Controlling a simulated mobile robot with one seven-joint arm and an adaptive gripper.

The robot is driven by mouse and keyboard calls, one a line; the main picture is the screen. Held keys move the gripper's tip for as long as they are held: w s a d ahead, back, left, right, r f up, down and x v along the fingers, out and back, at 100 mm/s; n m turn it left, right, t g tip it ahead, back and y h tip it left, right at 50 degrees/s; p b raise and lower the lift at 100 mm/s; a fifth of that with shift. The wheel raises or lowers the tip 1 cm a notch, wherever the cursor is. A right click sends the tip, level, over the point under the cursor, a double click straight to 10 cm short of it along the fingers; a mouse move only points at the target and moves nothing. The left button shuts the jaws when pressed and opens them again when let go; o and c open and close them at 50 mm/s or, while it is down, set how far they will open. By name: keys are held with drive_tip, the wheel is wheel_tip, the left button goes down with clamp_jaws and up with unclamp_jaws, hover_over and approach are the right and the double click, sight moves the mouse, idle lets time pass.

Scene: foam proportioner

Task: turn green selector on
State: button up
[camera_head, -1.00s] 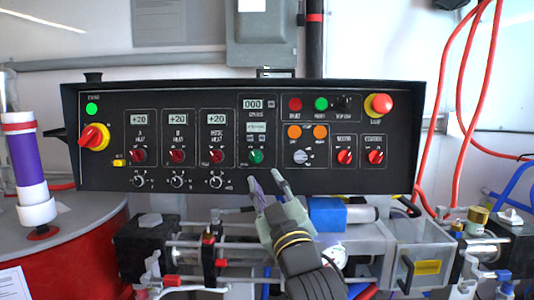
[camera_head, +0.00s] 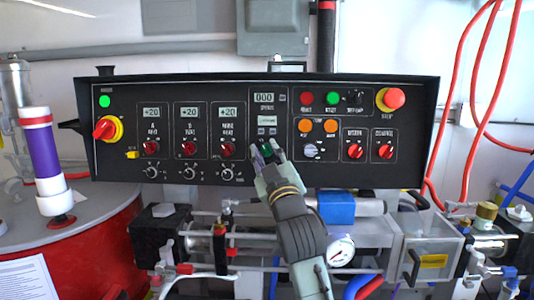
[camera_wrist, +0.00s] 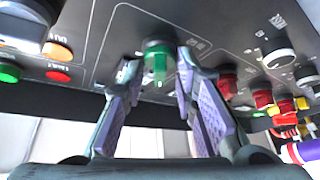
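The green selector (camera_wrist: 157,62) is a small green knob on the black control panel, and its grip bar stands out from the panel in the wrist view. My gripper (camera_wrist: 158,76) has its two purple-padded fingers spread, one on each side of the knob. A gap shows between the knob and each fingertip, and I cannot tell whether either touches it.
The black panel (camera_head: 350,172) carries red heat knobs (camera_head: 189,148), two red selectors to the right (camera_head: 355,151), and a red emergency button (camera_head: 391,98). Pipes and a pressure gauge (camera_head: 341,250) lie below the panel. A red drum (camera_head: 95,255) stands at the left.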

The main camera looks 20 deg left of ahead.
clamp_jaws()
drive_tip(key=shift+m, duration=0.3)
drive_tip(key=m+t+h, duration=0.1)
drive_tip(key=m, duration=0.1)
drive_tip(key=m+t+h, duration=0.1)
drive_tip(key=m+h, duration=0.1)
drive_tip(key=m, duration=0.1)
drive_tip(key=m+t+h, duration=0.1)
drive_tip(key=m+h, duration=0.1)
drive_tip(key=m, duration=0.1)
drive_tip(key=shift+s+a+f+t+b, duration=0.1)
drive_tip(key=shift+a+f+t+b, duration=0.05)
drive_tip(key=shift+a+t+b, duration=0.15)
drive_tip(key=m+h+b, duration=0.1)
drive_tip(key=m+h, duration=0.1)
drive_tip(key=m, duration=0.1)
drive_tip(key=m+h+b, duration=0.1)
drive_tip(key=m+h, duration=0.1)
drive_tip(key=m, duration=0.2)
drive_tip(key=shift+t+h, duration=0.3)
drive_tip(key=shift+h, duration=0.1)
drive_tip(key=shift+d+m+h+b, duration=0.1)
drive_tip(key=shift+m+h+b, duration=0.45)
drive_tip(key=shift+m+h, duration=1.25)
drive_tip(key=shift+m, duration=0.3)
drive_tip(key=shift+o, duration=0.7)
unclamp_jaws()
